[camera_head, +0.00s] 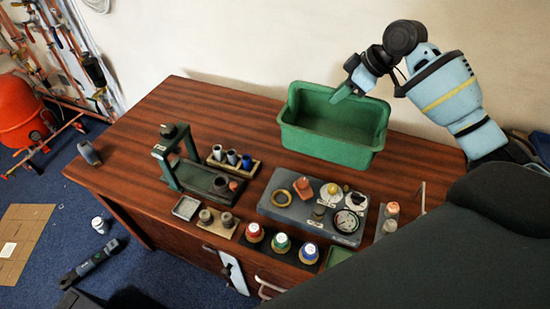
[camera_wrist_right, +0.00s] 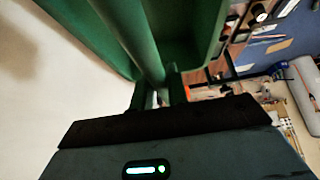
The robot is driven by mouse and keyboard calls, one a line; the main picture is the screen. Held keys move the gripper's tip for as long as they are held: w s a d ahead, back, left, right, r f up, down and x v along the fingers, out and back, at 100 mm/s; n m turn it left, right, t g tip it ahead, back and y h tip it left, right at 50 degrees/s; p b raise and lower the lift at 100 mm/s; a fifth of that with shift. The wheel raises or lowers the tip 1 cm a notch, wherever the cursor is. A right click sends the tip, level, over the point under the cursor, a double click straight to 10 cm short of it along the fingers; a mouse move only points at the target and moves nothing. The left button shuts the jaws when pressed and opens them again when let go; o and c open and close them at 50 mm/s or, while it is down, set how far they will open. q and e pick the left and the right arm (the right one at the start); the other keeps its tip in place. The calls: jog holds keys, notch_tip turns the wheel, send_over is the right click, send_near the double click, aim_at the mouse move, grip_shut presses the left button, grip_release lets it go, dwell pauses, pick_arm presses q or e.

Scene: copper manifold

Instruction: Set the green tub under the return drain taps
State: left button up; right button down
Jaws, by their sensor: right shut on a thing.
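The green tub (camera_head: 331,146) is upright at the back of the wooden table in the head view; whether its base touches the tabletop is unclear. My right gripper (camera_head: 346,90) is shut on the tub's far rim, coming in from the right. In the right wrist view the fingers (camera_wrist_right: 160,96) pinch the rim, and the tub's green wall (camera_wrist_right: 195,28) fills the upper middle. The copper manifold pipes (camera_head: 62,45) stand against the wall at the upper left. I cannot single out the return drain taps among them.
The wooden table (camera_head: 145,125) carries a green stand (camera_head: 165,160), a grey tray of parts (camera_head: 285,212) and several small pots. An orange vessel (camera_head: 18,115) stands by the pipes. The table's back left is clear.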

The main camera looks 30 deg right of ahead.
aim_at(369, 98)
jog(key=shift+a+f, duration=0.1)
jog(key=shift+f+b, duration=0.3)
jog(key=shift+f, duration=4.5)
jog(key=c, duration=1.4)
grip_release()
jog(key=shift+s+f, duration=0.1)
jog(key=shift+f, duration=0.05)
jog(key=shift+o, duration=0.2)
jog(key=v, duration=1.2)
jog(key=shift+p, duration=0.3)
jog(key=shift+o, duration=0.4)
